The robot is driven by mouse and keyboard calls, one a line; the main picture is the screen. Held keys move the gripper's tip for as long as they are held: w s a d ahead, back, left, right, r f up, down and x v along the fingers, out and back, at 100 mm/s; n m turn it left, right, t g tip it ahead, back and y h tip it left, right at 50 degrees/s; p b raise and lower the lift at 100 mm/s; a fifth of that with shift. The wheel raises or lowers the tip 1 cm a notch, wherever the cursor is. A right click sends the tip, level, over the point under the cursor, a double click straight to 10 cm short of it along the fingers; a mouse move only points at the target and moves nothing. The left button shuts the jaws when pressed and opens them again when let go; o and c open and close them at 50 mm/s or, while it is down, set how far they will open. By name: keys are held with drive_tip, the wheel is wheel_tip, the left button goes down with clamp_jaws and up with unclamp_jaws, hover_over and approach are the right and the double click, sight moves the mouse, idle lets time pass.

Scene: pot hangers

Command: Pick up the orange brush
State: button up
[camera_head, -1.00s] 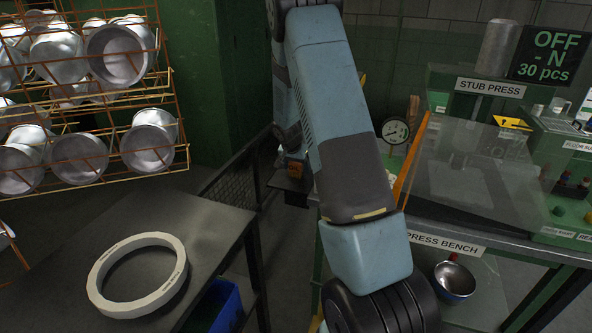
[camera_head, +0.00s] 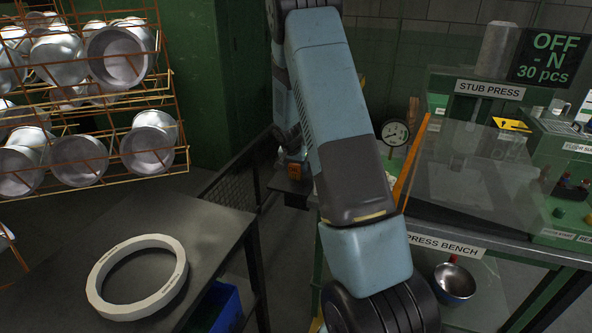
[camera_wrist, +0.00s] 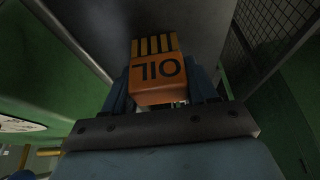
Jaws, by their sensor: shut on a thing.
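The orange brush (camera_wrist: 158,80) is in the wrist view, an orange block marked OIL with a row of yellowish bristles at its far end. My gripper (camera_wrist: 163,84) has one finger on each side of the block and is shut on it. In the head view the brush (camera_head: 294,172) shows as a small orange patch below my wrist, left of my large blue arm link. The arm hides part of that area. I cannot tell whether the brush touches the dark surface behind it.
The press bench (camera_head: 446,244) with its clear guard and an orange bar (camera_head: 411,163) stands right of the arm. A dark table with a white ring (camera_head: 97,285) is at lower left. A rack of metal pots (camera_head: 148,150) is at upper left. A mesh panel (camera_head: 229,185) is between.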

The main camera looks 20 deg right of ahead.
wheel_tip(320, 180, up, 3)
drive_tip(key=shift+r, duration=0.15)
drive_tip(key=s+a+r, duration=0.4)
drive_tip(key=s+r, duration=0.5)
drive_tip(key=s, duration=0.4)
drive_tip(key=shift+s+r, duration=0.2)
drive_tip(key=shift+r, duration=0.15)
drive_tip(key=o, duration=0.5)
drive_tip(key=c, duration=0.4)
drive_tip(key=shift+o, duration=0.2)
